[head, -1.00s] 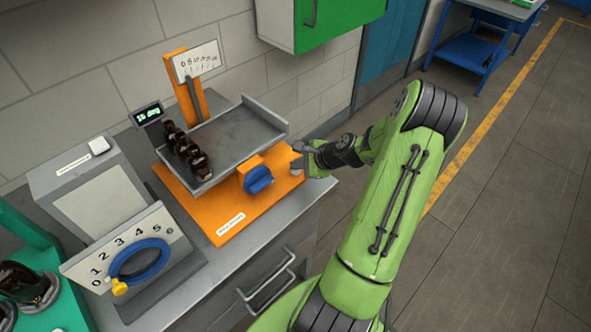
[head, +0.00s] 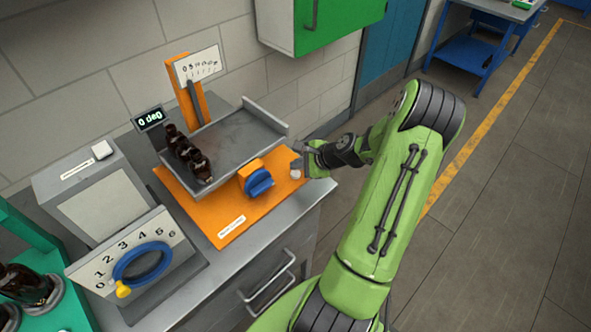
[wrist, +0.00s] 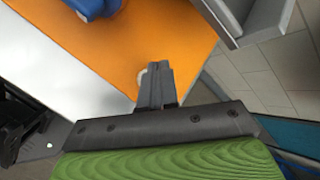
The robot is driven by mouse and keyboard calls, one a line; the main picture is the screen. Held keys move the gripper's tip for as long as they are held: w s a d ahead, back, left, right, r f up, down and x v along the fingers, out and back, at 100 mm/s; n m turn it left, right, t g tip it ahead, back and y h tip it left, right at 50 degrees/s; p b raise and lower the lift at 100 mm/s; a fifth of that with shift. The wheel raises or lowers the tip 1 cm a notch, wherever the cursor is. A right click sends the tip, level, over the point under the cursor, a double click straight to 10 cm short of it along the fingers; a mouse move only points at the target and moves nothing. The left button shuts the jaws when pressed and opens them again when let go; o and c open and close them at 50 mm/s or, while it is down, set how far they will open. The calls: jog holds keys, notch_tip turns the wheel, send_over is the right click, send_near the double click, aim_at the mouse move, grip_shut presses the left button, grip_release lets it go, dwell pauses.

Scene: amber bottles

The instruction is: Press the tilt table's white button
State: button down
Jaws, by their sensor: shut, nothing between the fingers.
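The tilt table has an orange base (head: 232,232), a grey tray (head: 238,140), and a blue knob (head: 258,182). Its small display (head: 149,119) reads 0 deg. Its small white button (head: 295,174) is at the base's right corner. My gripper (head: 297,160) is just above the button, fingers shut and empty. In the wrist view, the shut fingertips (wrist: 156,72) partly hide the button (wrist: 142,77); I cannot tell if they touch it.
A grey box (head: 100,200) with another white button (head: 101,149) stands left. In front of it is a numbered dial panel with a blue ring (head: 142,264). A green rack (head: 62,312) with dark bottles is at lower left. Open floor lies right of the counter.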

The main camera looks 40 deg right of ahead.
aim_at(298, 175)
notch_tip(298, 175, up, 5)
jog(key=p, duration=0.4)
jog(key=shift+r, duration=0.2)
jog(key=shift+f, duration=0.15)
jog(key=shift+a, duration=0.1)
dwell(0.6)
